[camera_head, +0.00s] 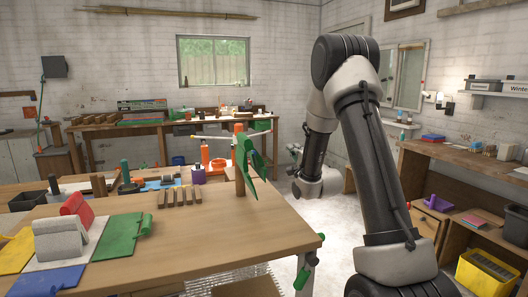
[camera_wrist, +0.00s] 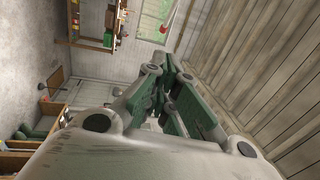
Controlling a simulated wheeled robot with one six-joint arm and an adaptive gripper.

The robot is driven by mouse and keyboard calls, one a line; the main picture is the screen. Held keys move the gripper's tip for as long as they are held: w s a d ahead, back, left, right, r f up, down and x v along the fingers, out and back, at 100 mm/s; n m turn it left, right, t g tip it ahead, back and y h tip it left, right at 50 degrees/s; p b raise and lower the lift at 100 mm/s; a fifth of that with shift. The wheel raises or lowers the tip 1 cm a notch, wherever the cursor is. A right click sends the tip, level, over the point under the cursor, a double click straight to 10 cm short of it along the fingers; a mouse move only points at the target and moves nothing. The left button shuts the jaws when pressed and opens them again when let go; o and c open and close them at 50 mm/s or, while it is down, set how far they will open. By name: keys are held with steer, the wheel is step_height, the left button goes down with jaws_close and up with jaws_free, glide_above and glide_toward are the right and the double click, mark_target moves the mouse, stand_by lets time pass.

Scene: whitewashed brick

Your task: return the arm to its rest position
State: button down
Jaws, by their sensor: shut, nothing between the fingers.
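My arm rises at the right of the head view, bends at the top and comes down to the wrist beyond the workbench's far right corner. My gripper (camera_wrist: 175,85) fills the middle of the wrist view, its green-padded fingers drawn together with nothing between them. In the head view it shows only small and partly hidden (camera_head: 295,150), beyond the wrist, clear of the bench. The wrist view is turned on its side, with a window and a shelf beyond the fingers.
A wooden workbench (camera_head: 215,225) fills the lower left. It bears coloured mats, a red block (camera_head: 76,208), a grey block (camera_head: 68,238), a slotted wooden rack (camera_head: 180,196) and a green clamp (camera_head: 246,160). A shelf unit (camera_head: 465,165) with a yellow bin (camera_head: 490,272) stands at the right. Floor shows between them.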

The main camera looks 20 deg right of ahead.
steer(key=s+d+f+n+g, duration=0.1)
steer(key=s+f+n+g, duration=0.25)
steer(key=f, duration=0.45)
steer(key=s+f+n+g, duration=0.25)
steer(key=f+g, duration=0.25)
steer(key=f, duration=0.3)
steer(key=s+f+n+g, duration=0.1)
steer(key=s+n+g, duration=0.35)
steer(key=s, duration=0.35)
steer(key=s+a+r+n+g, duration=0.1)
steer(key=s+a+r+n, duration=0.1)
steer(key=s+r, duration=0.4)
steer(key=s+a+r+n+g, duration=0.1)
steer(key=s+a+r+n, duration=0.2)
steer(key=s, duration=1.1)
steer(key=s+a+r+n+g, duration=0.1)
steer(key=s+a+r, duration=0.4)
steer(key=s+r, duration=0.5)
steer(key=shift+n, duration=0.85)
steer(key=shift+s, duration=0.1)
